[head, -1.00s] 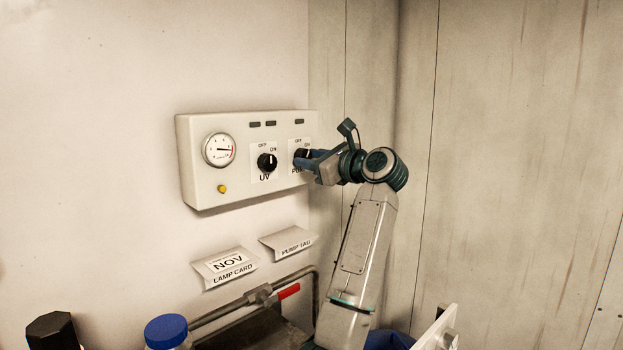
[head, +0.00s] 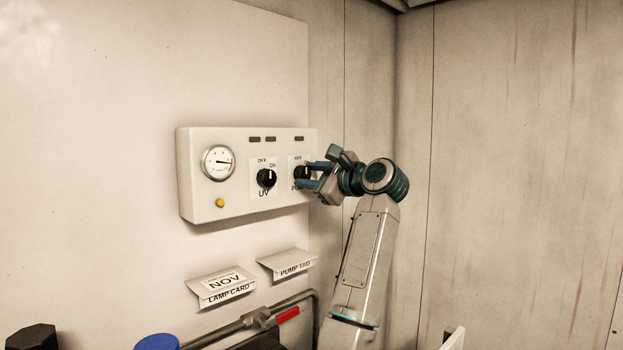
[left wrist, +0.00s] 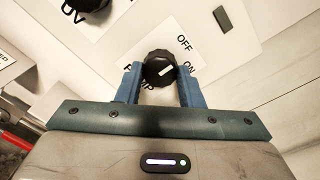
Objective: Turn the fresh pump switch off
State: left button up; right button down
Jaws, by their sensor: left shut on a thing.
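The pump switch is a black round knob (head: 300,173) at the right of the white control panel (head: 235,200), below OFF and ON labels; its PUMP label is partly covered. My left gripper (head: 307,175) is shut on this knob, one finger on each side. The left wrist view also shows the knob (left wrist: 159,68) between the blue fingertips of my left gripper (left wrist: 158,75). The white mark on the knob points up and right, roughly at the ON label (left wrist: 190,66). My right gripper is out of view.
The UV knob (head: 266,178) sits left of the pump knob. The panel also has a gauge (head: 218,162) and a yellow button (head: 220,203). A lamp card (head: 222,286) and a pump tag (head: 287,264) are below, above a pipe with a red handle (head: 288,314).

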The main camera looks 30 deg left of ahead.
pick_arm(q)
jog(key=o, duration=1)
jog(key=shift+c, duration=0.2)
jog(key=shift+s+d+f, duration=0.1)
jog(key=shift+d, duration=0.35)
jog(key=b+v, duration=0.2)
jog(key=v, duration=0.8)
jog(key=shift+b, duration=0.35)
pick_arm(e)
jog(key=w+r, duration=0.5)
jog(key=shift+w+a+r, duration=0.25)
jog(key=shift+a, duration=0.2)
pick_arm(q)
jog(key=shift+s, duration=0.1)
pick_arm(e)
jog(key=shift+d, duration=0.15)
